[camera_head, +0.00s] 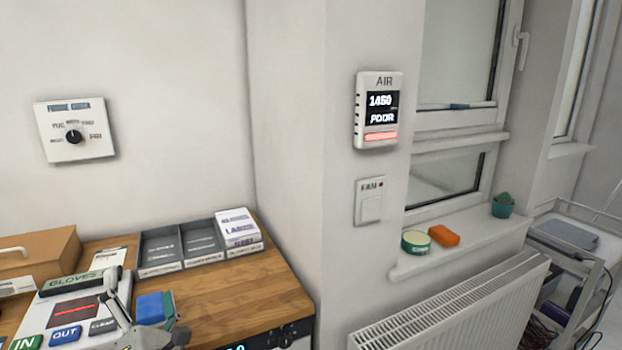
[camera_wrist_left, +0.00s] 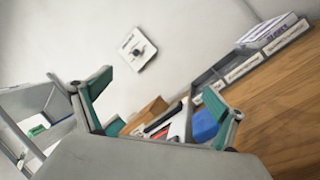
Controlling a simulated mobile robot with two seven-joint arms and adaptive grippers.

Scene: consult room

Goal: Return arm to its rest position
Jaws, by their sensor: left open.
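My left gripper (camera_head: 142,305) is in the lower left of the head view, low over the wooden counter (camera_head: 262,290). Its grey arm parts are partly cut off by the bottom edge. In the left wrist view the two green-padded fingers of the gripper (camera_wrist_left: 160,95) stand wide apart with nothing between them. A blue block-like thing (camera_head: 155,306) shows close to the fingers and partly behind them; it also appears beside the right finger in the left wrist view (camera_wrist_left: 204,126). Whether they touch I cannot tell. My right gripper is not in view.
A white gloves panel (camera_head: 88,282) with IN, OUT and CLEAR keys lies near the gripper. A wooden box (camera_head: 45,250) and grey trays (camera_head: 200,240) stand at the back. A radiator (camera_head: 450,310) and a window sill (camera_head: 465,225) are at right. The counter's front right is bare.

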